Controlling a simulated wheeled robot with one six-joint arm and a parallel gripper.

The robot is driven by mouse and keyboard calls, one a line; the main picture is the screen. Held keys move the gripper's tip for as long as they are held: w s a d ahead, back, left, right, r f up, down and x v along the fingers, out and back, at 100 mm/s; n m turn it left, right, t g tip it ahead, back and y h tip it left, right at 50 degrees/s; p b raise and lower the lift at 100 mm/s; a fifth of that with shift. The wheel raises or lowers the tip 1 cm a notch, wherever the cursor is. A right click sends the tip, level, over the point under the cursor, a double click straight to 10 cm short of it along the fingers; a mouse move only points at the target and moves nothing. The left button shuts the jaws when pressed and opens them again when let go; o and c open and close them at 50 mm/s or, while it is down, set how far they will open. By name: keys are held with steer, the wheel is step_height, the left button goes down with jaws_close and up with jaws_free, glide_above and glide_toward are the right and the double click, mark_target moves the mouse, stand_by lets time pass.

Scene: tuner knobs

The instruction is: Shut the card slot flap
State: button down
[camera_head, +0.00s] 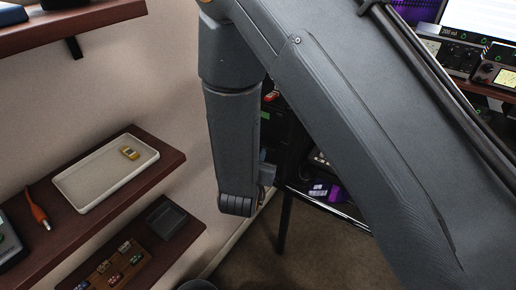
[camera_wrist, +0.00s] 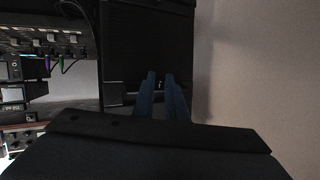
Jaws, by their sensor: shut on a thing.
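In the wrist view my gripper (camera_wrist: 160,76) shows two blue fingers a small gap apart, pointing at a black cabinet or panel (camera_wrist: 152,35). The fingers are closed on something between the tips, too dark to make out. I cannot pick out the card slot flap for certain in either view. In the head view my own arm covers the middle of the picture, and the gripper's fingertips cannot be made out there.
Instruments (camera_head: 497,73) stand at the upper right. A pale wall (camera_wrist: 260,70) is close on the right in the wrist view.

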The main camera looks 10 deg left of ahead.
steer(key=shift+w+d+r+m+g+y+p, duration=0.1)
steer(key=shift+w+r+m+g+y+p, duration=0.3)
steer(key=shift+g, duration=1.05)
steer(key=shift+w+d+r+m+g+y, duration=0.15)
steer(key=shift+r+m+g+y, duration=0.25)
steer(key=shift+r+g, duration=0.7)
steer(key=shift+w+d+r+m+g+y+p, duration=0.1)
steer(key=shift+w+r+m+g+y+p, duration=0.2)
steer(key=shift+g, duration=1.45)
steer(key=shift+g+b, duration=0.3)
steer(key=shift+b, duration=0.05)
steer(key=c, duration=2)
jaws_free()
steer(key=shift+c, duration=0.2)
steer(key=shift+r, duration=0.1)
